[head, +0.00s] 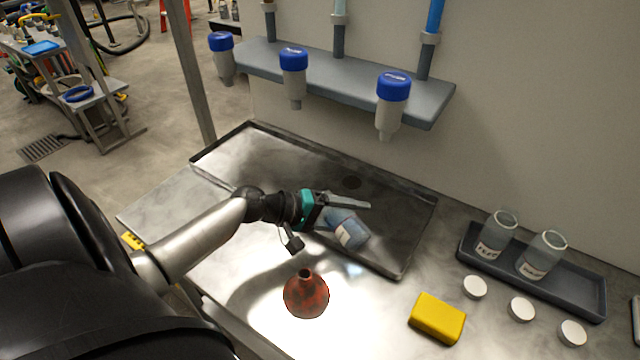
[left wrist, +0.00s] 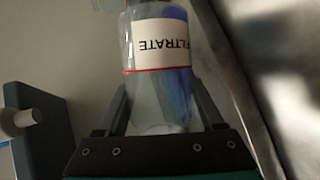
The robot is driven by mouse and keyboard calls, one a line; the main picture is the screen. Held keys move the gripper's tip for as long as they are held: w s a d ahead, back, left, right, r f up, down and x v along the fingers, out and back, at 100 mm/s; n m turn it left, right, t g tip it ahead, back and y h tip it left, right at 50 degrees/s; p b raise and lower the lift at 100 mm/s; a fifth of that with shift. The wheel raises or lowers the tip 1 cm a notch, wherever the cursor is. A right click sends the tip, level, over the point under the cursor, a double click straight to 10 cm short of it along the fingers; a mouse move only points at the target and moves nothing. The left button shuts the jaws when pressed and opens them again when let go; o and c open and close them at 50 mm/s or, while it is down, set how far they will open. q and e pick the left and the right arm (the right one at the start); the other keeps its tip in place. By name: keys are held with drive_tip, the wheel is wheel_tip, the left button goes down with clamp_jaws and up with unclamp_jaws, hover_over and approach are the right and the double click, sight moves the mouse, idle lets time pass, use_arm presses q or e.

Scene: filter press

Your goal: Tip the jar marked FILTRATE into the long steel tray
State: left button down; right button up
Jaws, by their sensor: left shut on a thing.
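The jar marked FILTRATE (head: 348,232) is clear with a white label and something blue inside. It lies steeply tilted above the long steel tray (head: 270,165), towards its right part. My left gripper (head: 345,203) is shut on it. In the left wrist view the jar (left wrist: 158,95) sits between both fingers (left wrist: 160,105), and its FILTRATE label reads upside down. The jar's mouth is not clear in either view, and I cannot tell whether liquid is running out. My right gripper is not in view.
A dark tray (head: 588,290) at right holds two labelled jars (head: 541,257). Several white lids (head: 521,309), a yellow sponge-like block (head: 437,318) and a red-brown funnel (head: 306,296) lie on the bench in front. Blue-capped filter units (head: 393,100) hang from a wall shelf (head: 345,78) behind.

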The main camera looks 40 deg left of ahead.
use_arm(q)
drive_tip(key=shift+f+n+h+b, duration=0.25)
drive_tip(key=shift+n+h+b, duration=0.15)
drive_tip(key=shift+b, duration=0.25)
drive_tip(key=shift+a+r, duration=0.1)
drive_tip(key=shift+r, duration=0.15)
drive_tip(key=shift+s+d+r+n+h, duration=0.1)
drive_tip(key=shift+s+d+n+h, duration=0.1)
drive_tip(key=shift+d+n+h, duration=0.15)
drive_tip(key=shift+d+r+n+h, duration=0.1)
drive_tip(key=shift+r+n+h, duration=0.05)
drive_tip(key=shift+n+h, duration=0.1)
idle(0.4)
drive_tip(key=shift+f+n+h+b, duration=0.3)
drive_tip(key=shift+n+h+b, duration=0.15)
drive_tip(key=shift+b, duration=0.55)
